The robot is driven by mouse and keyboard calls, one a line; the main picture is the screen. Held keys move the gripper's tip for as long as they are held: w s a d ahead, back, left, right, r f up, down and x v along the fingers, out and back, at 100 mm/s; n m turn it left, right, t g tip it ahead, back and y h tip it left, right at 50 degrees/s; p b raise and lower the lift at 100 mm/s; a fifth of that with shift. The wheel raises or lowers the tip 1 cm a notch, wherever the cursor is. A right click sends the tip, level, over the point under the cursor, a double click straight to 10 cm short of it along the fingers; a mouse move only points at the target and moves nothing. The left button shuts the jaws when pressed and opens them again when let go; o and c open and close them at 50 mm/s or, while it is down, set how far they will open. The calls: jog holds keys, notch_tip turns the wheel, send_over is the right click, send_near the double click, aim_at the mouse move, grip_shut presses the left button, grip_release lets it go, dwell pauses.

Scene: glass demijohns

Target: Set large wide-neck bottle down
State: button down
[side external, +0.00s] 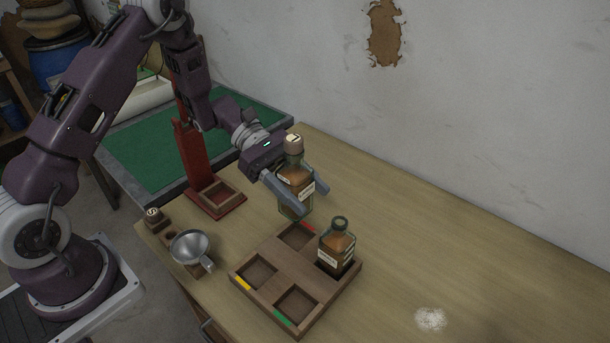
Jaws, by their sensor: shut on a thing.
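My gripper (313,200) is shut on a glass bottle (293,181) with brown contents, a pale label and a wooden stopper. I take it for the large wide-neck bottle. It is upright, with a finger on either side of its body. Its base appears just above and behind the red-marked compartment of the wooden tray (273,259); the exact height is hard to tell. A second, unstoppered glass bottle (337,246) with brown contents stands in the tray's right compartment. The yellow-marked and green-marked compartments are empty.
A metal funnel or cup (190,248) sits on a wooden block left of the tray, near a small stopper (153,213). A red stand (192,165) rises behind. White powder (431,319) lies on the wooden table (470,260), whose right side is otherwise clear.

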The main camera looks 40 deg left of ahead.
notch_tip(320, 180, down, 9)
jog(key=shift+f, duration=0.1)
dwell(0.4)
jog(key=shift+f, duration=0.2)
dwell(1.2)
jog(key=shift+f, duration=0.5)
jog(key=c, duration=0.5)
grip_release()
jog(key=shift+a+r, duration=0.85)
jog(key=shift+r, duration=0.4)
jog(key=shift+a+r, duration=0.85)
jog(key=shift+r, duration=0.35)
jog(key=shift+a+r, duration=0.85)
jog(key=shift+r, duration=0.4)
